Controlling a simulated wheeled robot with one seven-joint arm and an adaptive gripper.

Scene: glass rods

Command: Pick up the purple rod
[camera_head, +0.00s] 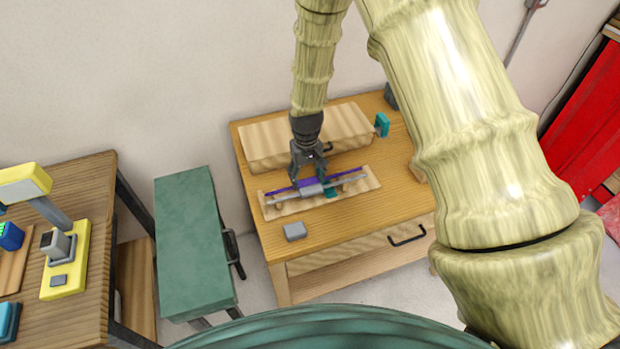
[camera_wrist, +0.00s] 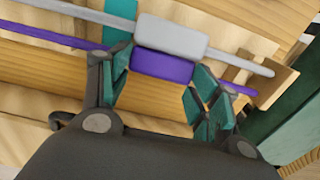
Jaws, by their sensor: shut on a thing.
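The purple rod (camera_head: 283,189) lies across the light wooden holder (camera_head: 290,207) on the workbench. In the wrist view its thick middle block (camera_wrist: 165,67) sits between my fingers, with thin ends reaching out to both sides. My gripper (camera_head: 309,172) points down over the rod, and in the wrist view its teal-padded fingers (camera_wrist: 158,88) are closed on the block's two ends. A grey rod (camera_head: 312,190) with a similar block lies alongside, just beyond the purple one in the wrist view (camera_wrist: 172,36). I cannot tell any gap under the purple rod.
A large wooden block (camera_head: 265,144) stands behind the holder on the bench (camera_head: 345,224). A small grey block (camera_head: 295,231) lies in front, and a teal piece (camera_head: 382,124) stands at the back right. A green bench (camera_head: 188,240) is at left.

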